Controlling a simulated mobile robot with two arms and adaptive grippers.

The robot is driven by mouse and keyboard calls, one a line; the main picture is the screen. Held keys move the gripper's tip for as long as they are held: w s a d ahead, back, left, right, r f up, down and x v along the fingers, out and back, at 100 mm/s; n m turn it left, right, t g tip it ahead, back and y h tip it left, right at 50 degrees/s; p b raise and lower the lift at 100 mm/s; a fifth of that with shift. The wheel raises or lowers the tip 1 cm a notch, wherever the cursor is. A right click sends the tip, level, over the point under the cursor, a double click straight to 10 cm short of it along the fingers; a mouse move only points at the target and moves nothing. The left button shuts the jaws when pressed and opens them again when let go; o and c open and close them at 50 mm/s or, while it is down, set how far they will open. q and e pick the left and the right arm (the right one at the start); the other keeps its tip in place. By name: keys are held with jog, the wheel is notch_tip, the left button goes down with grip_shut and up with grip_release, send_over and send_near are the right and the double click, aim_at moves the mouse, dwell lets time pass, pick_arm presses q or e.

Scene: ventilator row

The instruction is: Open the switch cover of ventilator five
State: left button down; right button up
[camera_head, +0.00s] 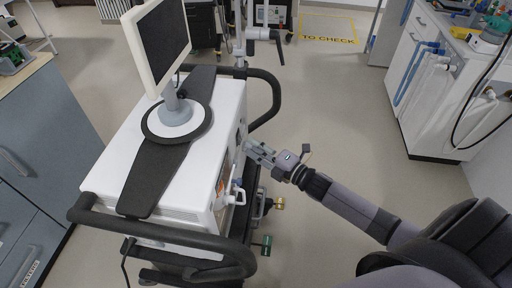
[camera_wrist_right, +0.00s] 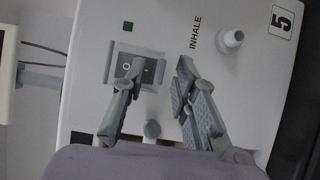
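Ventilator five (camera_head: 170,175) is a white cart-mounted unit with a monitor on top. In the right wrist view its white side panel (camera_wrist_right: 250,85) carries a "5" label (camera_wrist_right: 282,21). A grey switch housing (camera_wrist_right: 153,55) there frames a dark rocker switch (camera_wrist_right: 142,70); whether a clear cover lies over it, I cannot tell. My right gripper (camera_head: 250,148) is at the ventilator's right side, its fingers (camera_wrist_right: 160,65) apart with nothing between them. One fingertip overlaps the switch in view, the other is right of the housing; contact is unclear. My left gripper is out of view.
A white port (camera_wrist_right: 230,40) marked "INHALE" sticks out right of the switch. Black handle rails (camera_head: 277,95) curve around the cart. A cabinet (camera_head: 40,140) stands left, and a counter with blue hoses (camera_head: 410,75) right. Floor between is clear.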

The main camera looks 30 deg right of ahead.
grip_shut()
dwell(0.4)
